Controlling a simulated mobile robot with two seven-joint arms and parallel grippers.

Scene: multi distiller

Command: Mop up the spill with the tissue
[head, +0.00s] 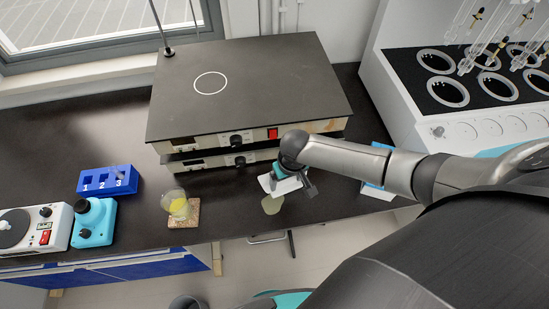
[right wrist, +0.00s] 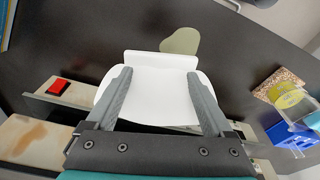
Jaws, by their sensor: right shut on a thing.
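The spill is a flat pale green patch (head: 272,204) on the dark bench, near its front edge. It also shows in the right wrist view (right wrist: 180,41). My right gripper (head: 298,188) is shut on the white tissue (head: 284,185), just behind the spill. In the right wrist view the tissue (right wrist: 150,82) spreads between and beyond the two fingers (right wrist: 159,80). Its folded far edge comes close to the spill, and I cannot tell whether they touch. My left gripper is not in view.
A hotplate stack (head: 250,85) stands behind the gripper. A beaker of yellow liquid (head: 176,205) sits on a cork mat (head: 190,220) to the left, near a blue numbered rack (head: 104,180). A blue and white box (head: 378,190) lies right. Bench between beaker and spill is clear.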

